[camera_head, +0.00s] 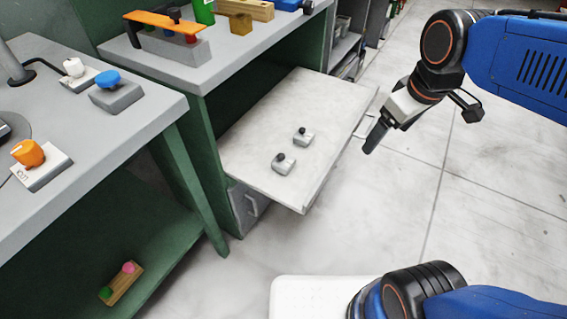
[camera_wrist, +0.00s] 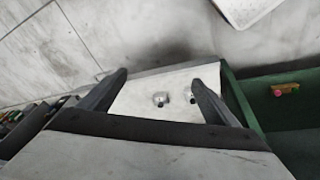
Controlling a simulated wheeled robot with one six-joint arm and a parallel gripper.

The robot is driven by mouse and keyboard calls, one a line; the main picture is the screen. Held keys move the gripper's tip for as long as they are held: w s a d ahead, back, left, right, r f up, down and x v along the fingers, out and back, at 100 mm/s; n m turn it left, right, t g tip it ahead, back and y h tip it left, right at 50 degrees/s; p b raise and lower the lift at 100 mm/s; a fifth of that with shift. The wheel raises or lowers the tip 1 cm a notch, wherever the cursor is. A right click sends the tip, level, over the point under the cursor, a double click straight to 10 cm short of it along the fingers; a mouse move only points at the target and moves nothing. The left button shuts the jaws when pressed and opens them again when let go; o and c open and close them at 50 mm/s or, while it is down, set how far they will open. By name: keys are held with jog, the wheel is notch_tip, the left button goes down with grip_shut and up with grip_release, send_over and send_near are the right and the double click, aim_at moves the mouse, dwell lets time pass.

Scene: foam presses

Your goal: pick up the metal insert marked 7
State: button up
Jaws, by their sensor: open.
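Two small grey metal pieces with black knobs lie on a pull-out shelf (camera_head: 262,150). The nearer one (camera_head: 284,165) is left of the farther one (camera_head: 303,138). Both also show in the wrist view, one (camera_wrist: 160,100) between my fingers and one (camera_wrist: 190,98) close to the right finger. No number is readable on either, so I cannot tell which is marked 7. My gripper (camera_head: 372,140) is open and empty, right of the shelf's outer edge in the head view. In the wrist view its fingers (camera_wrist: 158,78) stand wide apart.
A grey bench (camera_head: 110,150) at left holds pieces with orange, blue and white knobs. The green cabinet's top (camera_head: 225,55) carries blocks and an orange bar. A low shelf holds a wooden piece (camera_head: 122,284) with pink and green knobs. The floor (camera_head: 395,210) right of the pull-out shelf is clear.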

jog(key=w+a+n+g, duration=0.2)
jog(key=w+a+n, duration=0.55)
jog(key=a, duration=0.35)
jog(key=n+g, duration=0.1)
jog(key=n, duration=0.6)
send_over(282, 156)
jog(key=shift+h, duration=0.3)
jog(key=f, duration=1.7)
jog(key=shift+a, duration=0.35)
jog(key=shift+d+f, duration=0.2)
jog(key=shift+f, duration=1.2)
jog(key=shift+d+f, duration=0.2)
jog(key=shift+f, duration=1.15)
jog(key=c, duration=1.2)
